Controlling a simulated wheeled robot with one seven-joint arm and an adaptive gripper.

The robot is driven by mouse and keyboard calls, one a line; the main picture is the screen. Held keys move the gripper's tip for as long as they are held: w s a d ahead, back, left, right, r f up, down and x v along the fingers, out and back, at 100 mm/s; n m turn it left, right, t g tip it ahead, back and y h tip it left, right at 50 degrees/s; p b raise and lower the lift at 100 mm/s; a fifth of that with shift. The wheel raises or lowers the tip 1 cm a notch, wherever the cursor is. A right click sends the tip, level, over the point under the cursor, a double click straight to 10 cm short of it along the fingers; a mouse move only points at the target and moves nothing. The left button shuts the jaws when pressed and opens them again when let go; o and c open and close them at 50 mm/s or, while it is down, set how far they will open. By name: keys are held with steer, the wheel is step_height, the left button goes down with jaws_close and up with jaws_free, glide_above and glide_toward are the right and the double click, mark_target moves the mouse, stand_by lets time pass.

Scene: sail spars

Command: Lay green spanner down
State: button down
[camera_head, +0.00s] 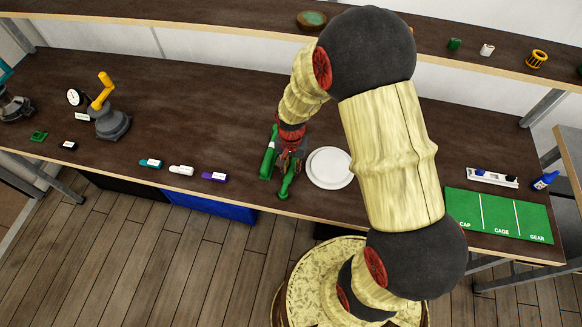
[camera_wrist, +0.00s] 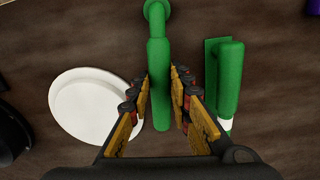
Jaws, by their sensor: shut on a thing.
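My gripper (camera_head: 289,163) is low over the table's front part, fingers pointing down. In the wrist view my gripper (camera_wrist: 161,88) is shut on the green spanner (camera_wrist: 159,57), a long green rod with a rounded knob at its far end. In the head view the green spanner (camera_head: 286,187) sticks out below the fingers toward the table's front edge. I cannot tell whether it touches the table; its upper part is hidden by the gripper.
A second green piece (camera_head: 268,160) stands close left of my gripper; the wrist view shows it with a flat plate (camera_wrist: 210,70). A white plate (camera_head: 331,168) is close right. Small teal, white and purple items (camera_head: 181,170) lie left. A green labelled mat (camera_head: 499,215) is far right.

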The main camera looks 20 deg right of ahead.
steer(key=c, duration=1.6)
jaws_free()
steer(key=shift+o, duration=1)
steer(key=shift+f, duration=0.1)
steer(key=shift+o, duration=0.9)
steer(key=shift+r+p, duration=1.15)
steer(key=shift+r, duration=0.5)
steer(key=shift+r+p, duration=2)
steer(key=shift+r, duration=0.95)
steer(key=shift+f, duration=0.1)
